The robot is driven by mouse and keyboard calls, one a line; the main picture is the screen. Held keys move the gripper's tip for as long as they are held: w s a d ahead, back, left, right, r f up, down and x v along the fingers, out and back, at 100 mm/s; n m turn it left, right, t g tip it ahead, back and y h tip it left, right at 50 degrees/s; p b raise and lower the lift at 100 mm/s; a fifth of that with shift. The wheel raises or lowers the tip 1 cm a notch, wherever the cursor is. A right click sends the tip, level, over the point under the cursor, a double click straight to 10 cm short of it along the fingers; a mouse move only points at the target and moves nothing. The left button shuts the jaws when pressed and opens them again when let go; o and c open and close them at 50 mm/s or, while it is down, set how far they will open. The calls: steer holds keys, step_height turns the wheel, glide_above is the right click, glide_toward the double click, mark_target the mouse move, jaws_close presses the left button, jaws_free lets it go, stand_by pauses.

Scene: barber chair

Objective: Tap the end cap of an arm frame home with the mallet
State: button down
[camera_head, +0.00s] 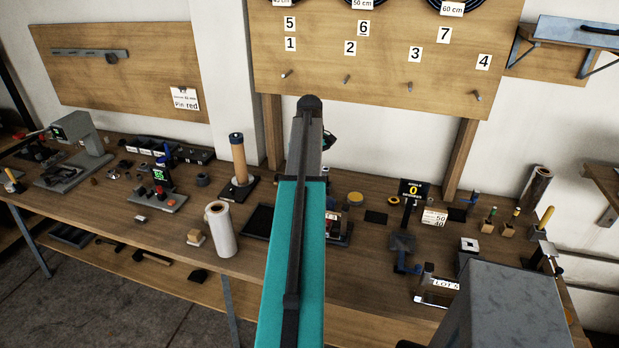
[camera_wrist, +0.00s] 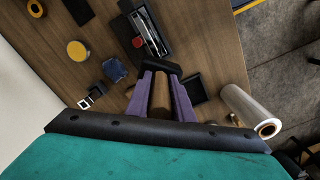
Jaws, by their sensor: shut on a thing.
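My gripper shows in the wrist view (camera_wrist: 162,72), its two purple fingers shut on a dark bar (camera_wrist: 160,67) that lies across their tips. It may be the mallet's head, but I cannot tell. In the head view my own arm hides most of the gripper, which is raised above the bench. A pale metal frame (camera_head: 437,297) marked LOT 5 lies at the bench's front right; it may be the arm frame. I cannot make out an end cap on it.
The wooden bench (camera_head: 365,275) is crowded. A white roll (camera_head: 221,232) stands at its front left edge. A post with a tan sleeve (camera_head: 238,160), a display reading 0 (camera_head: 414,189) and a yellow disc (camera_head: 355,198) stand further back. A pegboard (camera_head: 380,60) rises behind.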

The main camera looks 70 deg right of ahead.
steer(key=shift+f, duration=0.6)
steer(key=shift+r, duration=0.15)
stand_by(0.3)
steer(key=shift+r+p, duration=1.85)
steer(key=shift+r, duration=1.1)
steer(key=shift+w+f, duration=0.1)
